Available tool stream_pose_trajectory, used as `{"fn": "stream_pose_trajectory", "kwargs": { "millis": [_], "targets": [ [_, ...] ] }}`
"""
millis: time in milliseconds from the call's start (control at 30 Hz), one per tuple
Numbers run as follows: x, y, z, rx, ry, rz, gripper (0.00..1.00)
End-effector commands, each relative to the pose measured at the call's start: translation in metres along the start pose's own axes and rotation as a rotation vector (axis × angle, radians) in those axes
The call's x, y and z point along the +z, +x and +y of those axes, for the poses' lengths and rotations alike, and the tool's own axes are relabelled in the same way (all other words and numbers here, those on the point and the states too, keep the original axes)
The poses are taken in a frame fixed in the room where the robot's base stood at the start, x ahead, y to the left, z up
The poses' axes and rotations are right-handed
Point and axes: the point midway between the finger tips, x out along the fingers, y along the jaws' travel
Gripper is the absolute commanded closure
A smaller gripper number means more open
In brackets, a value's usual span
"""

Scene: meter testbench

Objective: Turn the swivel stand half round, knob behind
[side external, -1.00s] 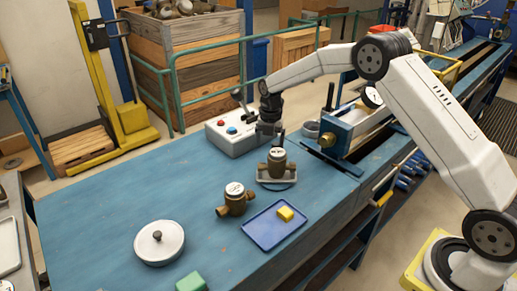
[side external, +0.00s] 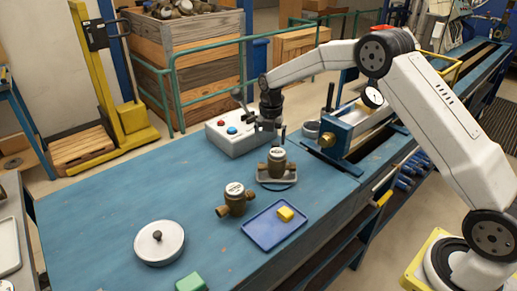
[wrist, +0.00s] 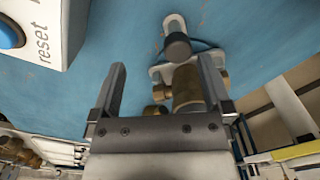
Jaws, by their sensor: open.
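The swivel stand (side external: 290,179) is a pale plate on a dark blue disc on the blue bench, bearing a brass meter (side external: 277,164) with a white dial. In the wrist view, the stand's dark round knob (wrist: 177,47) is at the upper middle, on the pale plate. The brass meter (wrist: 187,88) is below it, partly hidden by the right finger. My gripper (wrist: 160,62) is open and empty, its fingers seen from above the stand. In the side view my gripper (side external: 272,125) hangs behind the stand, beside the control box; its fingertips are unclear there.
The control box (side external: 238,143) with red and blue buttons stands close left of my gripper. A second brass meter (side external: 236,200), a blue tray (side external: 258,236) with a yellow block (side external: 285,214), and a lidded round dish (side external: 159,242) are nearer. The bench's left side is mostly clear.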

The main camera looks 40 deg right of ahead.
Motion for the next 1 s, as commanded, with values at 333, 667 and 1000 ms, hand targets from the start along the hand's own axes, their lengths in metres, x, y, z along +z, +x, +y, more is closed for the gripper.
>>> {"fn": "stream_pose_trajectory", "kwargs": {
  "millis": [333, 667, 1000],
  "targets": [
    [0.0, -0.021, 0.0, 0.001, 0.0, -0.001, 0.0],
    [0.0, -0.038, 0.0, 0.001, 0.0, -0.001, 0.0],
    [0.0, -0.042, 0.0, 0.001, 0.0, -0.001, 0.0]
  ]
}}
